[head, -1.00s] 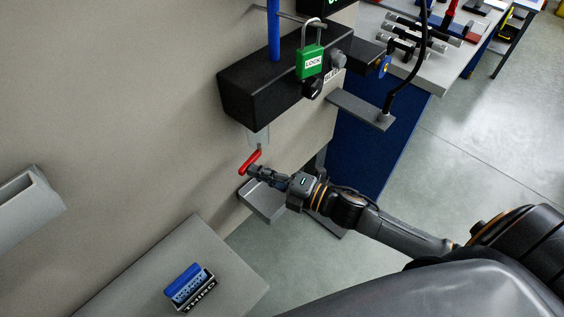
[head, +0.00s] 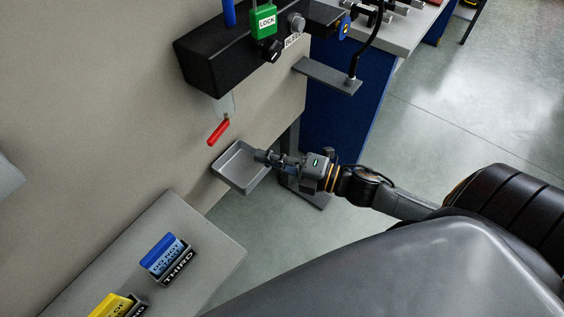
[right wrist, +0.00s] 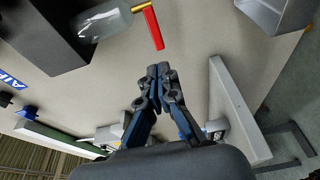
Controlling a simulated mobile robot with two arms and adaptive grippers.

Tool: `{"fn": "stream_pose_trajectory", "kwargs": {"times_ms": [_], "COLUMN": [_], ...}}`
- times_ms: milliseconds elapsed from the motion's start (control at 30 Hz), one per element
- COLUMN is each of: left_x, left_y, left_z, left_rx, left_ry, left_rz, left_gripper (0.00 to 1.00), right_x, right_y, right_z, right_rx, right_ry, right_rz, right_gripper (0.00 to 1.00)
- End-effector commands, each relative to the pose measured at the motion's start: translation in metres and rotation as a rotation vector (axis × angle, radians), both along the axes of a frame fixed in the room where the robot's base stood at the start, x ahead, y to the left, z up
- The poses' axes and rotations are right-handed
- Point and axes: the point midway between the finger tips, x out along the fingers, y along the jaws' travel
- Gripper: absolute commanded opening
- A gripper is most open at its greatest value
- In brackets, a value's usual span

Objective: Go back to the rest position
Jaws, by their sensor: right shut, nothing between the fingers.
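My right gripper (head: 262,156) is shut and empty in the head view, over the rim of a small grey tray on the wall. In the right wrist view its fingertips (right wrist: 158,72) are together, with nothing between them. A red lever handle (head: 218,132) hangs below the black box (head: 212,65), up and left of the gripper and apart from it. The red handle also shows in the right wrist view (right wrist: 153,28), beyond the fingertips. My left gripper is not in view.
The grey tray (head: 226,172) is close to the right gripper. A green lock (head: 264,20) hangs on the black box. A grey shelf (head: 215,245) with blue and yellow tags is at lower left. A grey bracket (head: 325,75) juts out at upper right. Open floor (head: 470,130) lies to the right.

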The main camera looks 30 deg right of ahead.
Motion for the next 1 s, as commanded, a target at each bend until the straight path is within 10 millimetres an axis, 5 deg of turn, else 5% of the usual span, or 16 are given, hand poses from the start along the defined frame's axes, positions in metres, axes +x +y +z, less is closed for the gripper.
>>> {"fn": "stream_pose_trajectory", "kwargs": {"times_ms": [300,667,767,1000], "left_x": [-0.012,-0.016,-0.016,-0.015], "left_y": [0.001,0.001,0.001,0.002], "left_z": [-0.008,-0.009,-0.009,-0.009], "left_rx": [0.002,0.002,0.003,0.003], "left_ry": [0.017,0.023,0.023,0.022], "left_rz": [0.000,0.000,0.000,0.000], "left_gripper": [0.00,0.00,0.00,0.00], "right_x": [-0.028,-0.027,-0.018,-0.025], "right_y": [-0.018,-0.027,-0.049,-0.122], "right_z": [-0.001,-0.012,-0.047,-0.205], "right_rx": [-0.001,0.010,0.046,0.230], "right_ry": [0.001,0.031,0.125,0.528], "right_rz": [0.001,-0.030,-0.117,-0.484], "right_gripper": [0.00,0.00,0.00,0.00]}}
